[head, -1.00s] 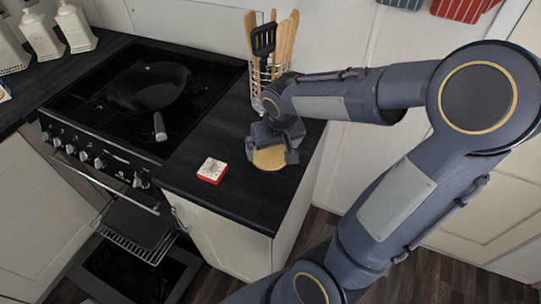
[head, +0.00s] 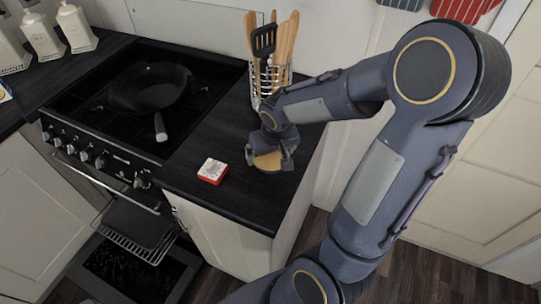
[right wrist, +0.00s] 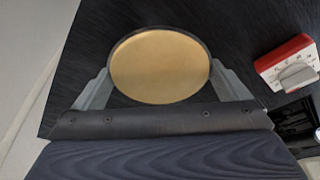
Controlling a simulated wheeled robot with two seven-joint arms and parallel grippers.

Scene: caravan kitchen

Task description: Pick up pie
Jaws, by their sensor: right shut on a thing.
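The pie (head: 267,163) is a round, golden-topped disc with a dark rim, on the black counter near its right end. My right gripper (head: 269,157) is around it and shut on it, one finger on each side. In the right wrist view the pie (right wrist: 160,66) sits between the two grey fingers, its top facing the camera. I cannot tell whether it is lifted off the counter. My left gripper is not in view.
A red and white timer (head: 212,170) lies on the counter left of the pie. A utensil holder (head: 268,78) stands behind my gripper. A pan (head: 152,88) sits on the stove, whose oven door (head: 132,222) is open. The counter's front edge is close.

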